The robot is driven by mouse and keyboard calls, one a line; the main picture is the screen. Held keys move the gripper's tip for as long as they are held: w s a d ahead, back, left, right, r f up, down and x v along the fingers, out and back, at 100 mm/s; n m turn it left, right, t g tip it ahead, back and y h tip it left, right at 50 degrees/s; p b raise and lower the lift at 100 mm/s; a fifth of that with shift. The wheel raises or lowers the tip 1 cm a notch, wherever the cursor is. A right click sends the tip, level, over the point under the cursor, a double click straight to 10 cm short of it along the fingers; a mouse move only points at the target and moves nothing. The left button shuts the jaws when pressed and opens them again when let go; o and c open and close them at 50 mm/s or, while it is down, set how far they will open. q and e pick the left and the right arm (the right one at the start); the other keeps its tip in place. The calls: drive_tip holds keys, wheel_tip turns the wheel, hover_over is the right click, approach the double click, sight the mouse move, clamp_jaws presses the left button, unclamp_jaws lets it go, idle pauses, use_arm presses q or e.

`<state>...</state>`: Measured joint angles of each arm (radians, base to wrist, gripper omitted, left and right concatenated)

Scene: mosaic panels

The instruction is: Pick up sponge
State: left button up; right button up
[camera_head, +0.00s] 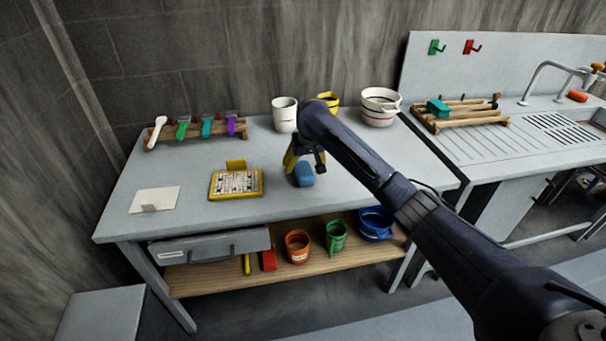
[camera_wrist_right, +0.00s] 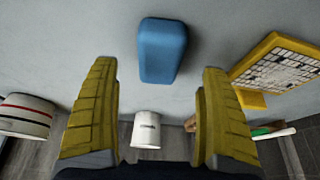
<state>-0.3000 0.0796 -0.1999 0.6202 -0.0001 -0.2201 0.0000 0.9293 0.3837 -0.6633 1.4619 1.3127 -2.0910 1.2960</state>
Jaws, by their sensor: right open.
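A blue sponge (camera_head: 303,175) lies on the grey table, right of the yellow-framed panel. My right gripper (camera_head: 304,158) is at the sponge in the head view, with its arm coming in from the lower right. In the right wrist view the sponge (camera_wrist_right: 162,50) lies beyond the fingertips, lined up with the gap between them. The two yellow fingers of the right gripper (camera_wrist_right: 160,85) are spread wide with nothing between them. Part of the sponge is hidden by the gripper in the head view. My left gripper is not in view.
A yellow-framed panel (camera_head: 236,184) and a white card (camera_head: 156,200) lie to the left. A white cup (camera_head: 285,115), a yellow cup (camera_head: 330,101) and a white bowl (camera_head: 380,108) stand behind. A rack of several tools (camera_head: 196,132) is at the back left. The front table strip is clear.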

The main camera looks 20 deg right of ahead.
sight(304, 170)
drive_tip(key=shift+x, duration=2.9)
drive_tip(key=shift+s, duration=0.1)
drive_tip(key=c, duration=1)
